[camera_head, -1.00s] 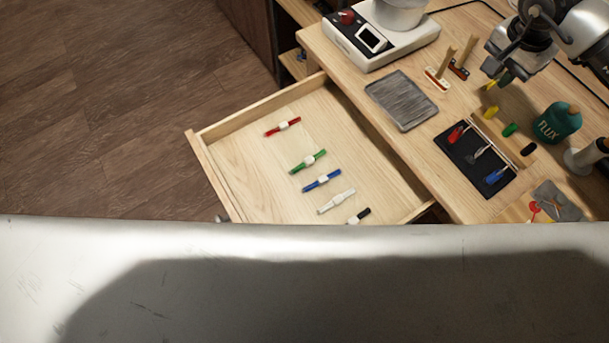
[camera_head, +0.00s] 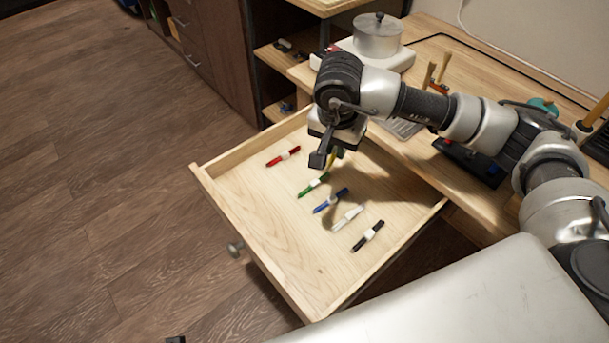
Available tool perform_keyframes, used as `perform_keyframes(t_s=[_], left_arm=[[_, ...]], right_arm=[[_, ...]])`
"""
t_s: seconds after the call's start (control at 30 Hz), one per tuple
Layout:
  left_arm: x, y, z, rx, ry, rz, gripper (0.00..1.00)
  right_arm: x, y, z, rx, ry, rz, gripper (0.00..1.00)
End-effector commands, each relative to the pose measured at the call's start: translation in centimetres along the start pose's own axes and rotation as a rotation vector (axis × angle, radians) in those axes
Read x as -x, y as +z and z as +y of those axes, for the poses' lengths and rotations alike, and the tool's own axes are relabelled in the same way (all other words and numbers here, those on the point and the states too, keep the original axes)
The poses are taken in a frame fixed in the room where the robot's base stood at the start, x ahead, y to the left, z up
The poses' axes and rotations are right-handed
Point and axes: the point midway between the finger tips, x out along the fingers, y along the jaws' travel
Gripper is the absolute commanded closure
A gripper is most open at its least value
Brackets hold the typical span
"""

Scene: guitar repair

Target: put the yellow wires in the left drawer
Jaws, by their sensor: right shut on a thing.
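The open drawer (camera_head: 285,235) is light wood and sticks out from the workbench. My right gripper (camera_head: 327,152) hangs over the drawer's back part, with its jaws pointing down. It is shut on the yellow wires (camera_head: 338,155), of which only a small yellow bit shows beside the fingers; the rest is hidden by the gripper. In the drawer lie bundles of red wires (camera_head: 283,156), green wires (camera_head: 314,185), blue wires (camera_head: 331,200), white wires (camera_head: 347,218) and black wires (camera_head: 367,236), each with a white band. My left gripper is not in view.
The workbench (camera_head: 432,178) behind carries a pot (camera_head: 377,36) on a white device (camera_head: 396,60), a dark tool tray (camera_head: 470,160) and a teal bottle (camera_head: 545,105), partly behind my right arm. The drawer's front left part is bare. Open floor lies to the left.

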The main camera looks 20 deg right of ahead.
Motion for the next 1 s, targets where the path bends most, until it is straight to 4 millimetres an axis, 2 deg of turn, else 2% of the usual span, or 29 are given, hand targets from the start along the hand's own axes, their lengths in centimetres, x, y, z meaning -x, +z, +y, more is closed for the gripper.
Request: perform_keyframes(t_s=[0.03,0.2,0.4,0.57,0.8,1.0], left_arm=[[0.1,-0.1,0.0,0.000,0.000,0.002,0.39],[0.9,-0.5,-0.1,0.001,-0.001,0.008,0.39],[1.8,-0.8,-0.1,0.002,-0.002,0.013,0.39],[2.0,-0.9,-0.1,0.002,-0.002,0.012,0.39],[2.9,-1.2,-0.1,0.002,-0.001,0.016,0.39],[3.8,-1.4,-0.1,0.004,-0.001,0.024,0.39]], right_arm=[[-0.8,0.6,-1.4,0.003,0.000,-0.004,1.00],[-3.0,1.7,-5.1,0.002,0.001,-0.004,1.00],[-4.6,2.6,-8.0,0.002,0.000,-0.003,1.00],[-5.3,2.7,-8.5,0.001,0.001,-0.001,1.00],[-8.6,3.2,-8.4,0.000,0.004,-0.002,1.00],[-8.8,3.2,-8.4,0.000,0.000,0.000,1.00]])
